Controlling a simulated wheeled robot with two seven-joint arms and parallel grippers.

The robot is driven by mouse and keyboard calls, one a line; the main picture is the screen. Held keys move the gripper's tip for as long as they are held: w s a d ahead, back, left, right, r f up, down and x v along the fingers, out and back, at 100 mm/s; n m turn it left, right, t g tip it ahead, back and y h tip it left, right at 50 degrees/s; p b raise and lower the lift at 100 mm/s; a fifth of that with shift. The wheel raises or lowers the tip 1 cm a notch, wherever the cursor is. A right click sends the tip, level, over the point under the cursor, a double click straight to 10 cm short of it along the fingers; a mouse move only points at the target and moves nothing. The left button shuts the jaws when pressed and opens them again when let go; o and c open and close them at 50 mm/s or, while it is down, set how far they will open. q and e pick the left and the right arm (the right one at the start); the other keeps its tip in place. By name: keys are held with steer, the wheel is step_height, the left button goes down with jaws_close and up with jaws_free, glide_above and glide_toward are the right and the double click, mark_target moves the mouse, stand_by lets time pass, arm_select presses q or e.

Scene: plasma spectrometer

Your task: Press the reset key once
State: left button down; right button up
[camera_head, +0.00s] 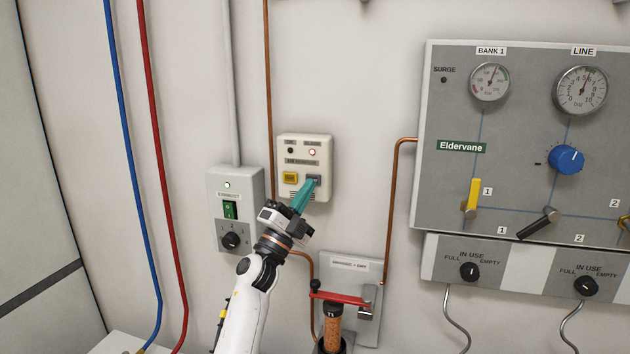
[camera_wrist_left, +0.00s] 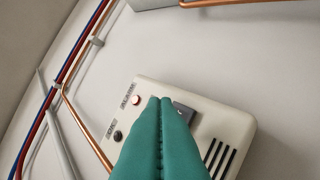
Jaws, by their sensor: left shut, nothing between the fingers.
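A cream wall box (camera_head: 323,150) carries two lamps, a yellow key (camera_head: 290,178) and a grey key (camera_head: 314,179). The right lamp (camera_head: 312,152) is lit reddish; the left lamp (camera_head: 290,150) is dark. The key captions are too small or covered to read, so I cannot tell which is the reset key by its label. My left gripper (camera_head: 312,184) is shut and empty, its teal fingertips at the grey key. In the left wrist view the fingertips (camera_wrist_left: 160,101) lie beside and partly over the grey key (camera_wrist_left: 184,111); contact is unclear. The yellow key is hidden there.
A grey exhaust switch box (camera_head: 215,185) with a green rocker and black knob stands left of the cream box. Below right is a plate with a red lever (camera_head: 340,298). A gauge panel (camera_head: 520,130) fills the right. Copper pipes (camera_head: 267,80) run nearby.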

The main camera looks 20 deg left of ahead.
arm_select(q)
steer(key=shift+w, duration=0.1)
stand_by(0.7)
steer(key=shift+w+a+f+b, duration=0.1)
steer(key=shift+w+b, duration=0.2)
steer(key=shift+b, duration=0.15)
steer(key=shift+w, duration=0.15)
steer(key=shift+w+b, duration=0.3)
stand_by(0.4)
steer(key=shift+s, duration=0.15)
steer(key=shift+s+p, duration=0.5)
steer(key=shift+s, duration=0.15)
